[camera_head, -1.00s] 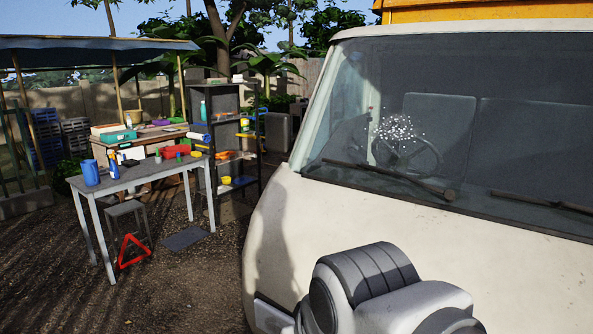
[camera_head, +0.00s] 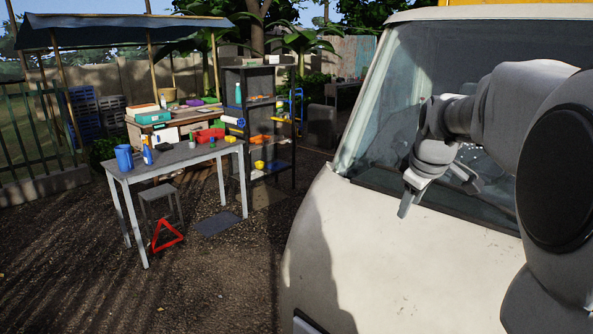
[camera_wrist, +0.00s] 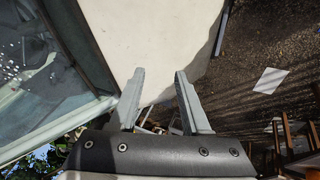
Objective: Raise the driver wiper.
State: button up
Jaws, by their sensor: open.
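My gripper (camera_head: 438,196) is open and empty in front of the lower windshield (camera_head: 400,75) of the white truck. In the wrist view its two fingers (camera_wrist: 160,72) are spread apart, with the truck's pale front panel beyond and between them. The driver wiper is largely hidden behind my gripper and arm in the head view, and I cannot make it out clearly. In the wrist view the windshield glass (camera_wrist: 75,108) is at the left, with white specks and a small pale shape on it that I cannot identify. The fingers appear to touch nothing.
The truck's white front (camera_head: 400,265) fills the area below the windshield. A grey table (camera_head: 180,160) with a blue cup (camera_head: 124,158) stands at the left, with a red triangle (camera_head: 166,235) by its legs. A dark shelf (camera_head: 262,120) stands behind.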

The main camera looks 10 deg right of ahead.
jog(key=w+d+r+p, duration=0.1)
jog(key=d+r, duration=0.2)
jog(key=d, duration=0.9)
jog(key=n+t+h+p, duration=0.1)
jog(key=t, duration=0.1)
send_near(487, 199)
jog(key=p+x, duration=0.3)
jog(key=x, duration=0.7)
jog(key=shift+w+f+p, duration=0.2)
jog(key=shift+f+p, duration=0.1)
grip_shut()
